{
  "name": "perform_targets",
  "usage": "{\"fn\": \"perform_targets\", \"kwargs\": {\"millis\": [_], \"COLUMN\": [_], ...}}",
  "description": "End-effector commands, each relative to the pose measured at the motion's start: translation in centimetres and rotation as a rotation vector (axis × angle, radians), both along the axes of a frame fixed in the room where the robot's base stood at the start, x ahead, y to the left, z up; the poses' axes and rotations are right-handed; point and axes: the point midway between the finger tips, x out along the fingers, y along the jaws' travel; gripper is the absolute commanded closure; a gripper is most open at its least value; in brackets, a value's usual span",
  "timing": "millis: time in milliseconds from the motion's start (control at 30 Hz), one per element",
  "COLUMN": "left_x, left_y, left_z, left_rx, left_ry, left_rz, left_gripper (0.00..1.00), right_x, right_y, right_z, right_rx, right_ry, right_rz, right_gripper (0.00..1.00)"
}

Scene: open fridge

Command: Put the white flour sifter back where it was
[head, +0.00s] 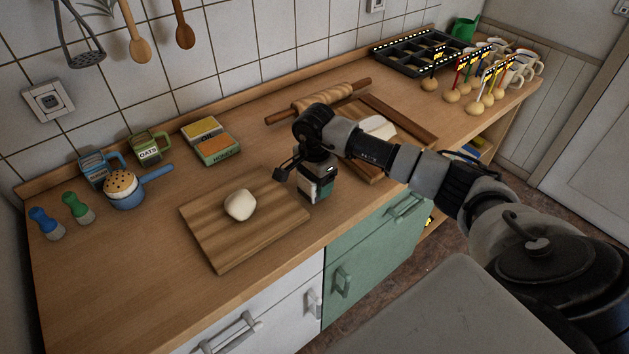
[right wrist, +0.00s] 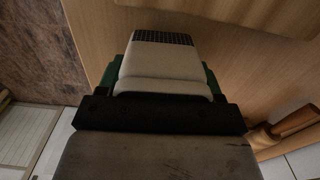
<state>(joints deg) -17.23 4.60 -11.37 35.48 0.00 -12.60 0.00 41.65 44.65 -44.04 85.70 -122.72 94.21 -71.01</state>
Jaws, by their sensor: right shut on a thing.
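My left gripper is not in view.
A cutting board (head: 205,238) with a dough ball (head: 240,205) lies left of my right gripper. A rolling pin (head: 318,97) and another board (head: 405,116) lie behind. Oats (head: 149,146) and blue (head: 94,167) containers stand at the wall. The front left counter is clear.

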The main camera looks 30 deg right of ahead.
Motion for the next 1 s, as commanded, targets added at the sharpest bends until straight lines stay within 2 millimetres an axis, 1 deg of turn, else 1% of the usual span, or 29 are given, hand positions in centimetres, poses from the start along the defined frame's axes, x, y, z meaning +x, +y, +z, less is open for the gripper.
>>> {"fn": "perform_targets", "kwargs": {"millis": [33, 100, 333, 467, 500, 633, 667, 900, 1000], "left_x": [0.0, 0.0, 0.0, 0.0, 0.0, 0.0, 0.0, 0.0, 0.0], "left_y": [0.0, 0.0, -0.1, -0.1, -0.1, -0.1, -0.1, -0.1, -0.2], "left_z": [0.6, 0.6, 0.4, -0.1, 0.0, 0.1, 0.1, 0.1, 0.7], "left_rx": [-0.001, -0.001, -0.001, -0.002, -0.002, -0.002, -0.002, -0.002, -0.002], "left_ry": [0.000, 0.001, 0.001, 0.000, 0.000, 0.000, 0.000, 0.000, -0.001], "left_rz": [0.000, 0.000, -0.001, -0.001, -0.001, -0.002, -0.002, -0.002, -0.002], "left_gripper": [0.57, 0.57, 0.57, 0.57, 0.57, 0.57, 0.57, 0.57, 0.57], "right_x": [0.0, 0.0, 0.0, 0.0, 0.0, 0.0, 0.0, 0.0, 0.0], "right_y": [0.1, 0.1, 0.0, 0.0, 0.0, 0.0, 0.0, 0.0, 0.1], "right_z": [-0.5, -1.1, -1.3, -1.7, -1.6, -1.6, -1.6, -1.6, -1.4], "right_rx": [0.002, 0.002, 0.001, 0.001, 0.001, 0.001, 0.001, 0.001, 0.002], "right_ry": [0.002, 0.001, -0.002, -0.002, -0.001, -0.001, -0.001, 0.000, 0.001], "right_rz": [-0.001, -0.001, 0.000, 0.000, 0.000, 0.000, 0.000, -0.001, -0.001], "right_gripper": [0.64, 0.64, 0.64, 0.64, 0.31, 0.11, 0.09, 0.09, 0.09]}}
